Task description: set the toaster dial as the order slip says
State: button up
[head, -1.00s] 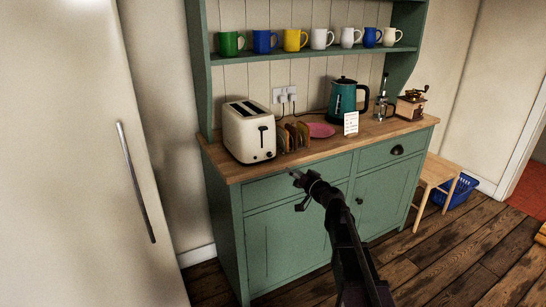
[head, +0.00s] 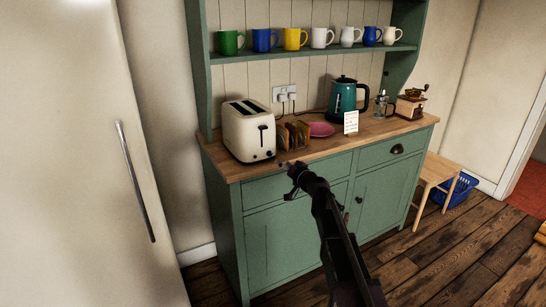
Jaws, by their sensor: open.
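The cream toaster (head: 247,132) stands at the left end of the wooden counter, with two slots on top and a dark lever on its front end. A small dark dial (head: 268,154) sits low on that end; its setting is too small to read. The white order slip (head: 351,123) stands upright on the counter before the kettle; its writing is too small to read. My gripper (head: 287,165) is open and empty at the counter's front edge, just right of and below the toaster's dial end, apart from it.
A toast rack (head: 293,135) with slices stands right beside the toaster, close to my gripper. Several mugs line the shelf (head: 310,53) above.

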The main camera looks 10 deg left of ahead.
aim_at(271, 154)
jog(key=x, duration=0.7)
jog(key=shift+w+a, duration=0.25)
jog(key=shift+c, duration=0.2)
grip_shut()
